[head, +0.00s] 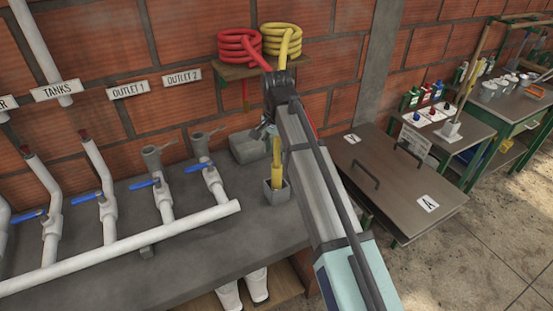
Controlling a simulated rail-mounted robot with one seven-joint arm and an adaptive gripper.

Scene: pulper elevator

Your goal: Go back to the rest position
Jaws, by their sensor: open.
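My gripper (264,133) is partly hidden by my own arm, which reaches up across the middle of the head view. It is small and dark, with its jaws open and no object seen between them. It hangs over the back of the grey counter (200,262). Just below and to its right, a yellow hose end (276,168) stands upright in a small grey square holder (278,192). I cannot tell whether the gripper touches the hose end.
A red hose (238,50) and a yellow hose (282,38) lie coiled on a wall shelf (262,68). White pipes (130,245) with blue valve levers (145,184) fill the counter's left. A table (400,180) with black handles stands right. Boots (257,285) stand below.

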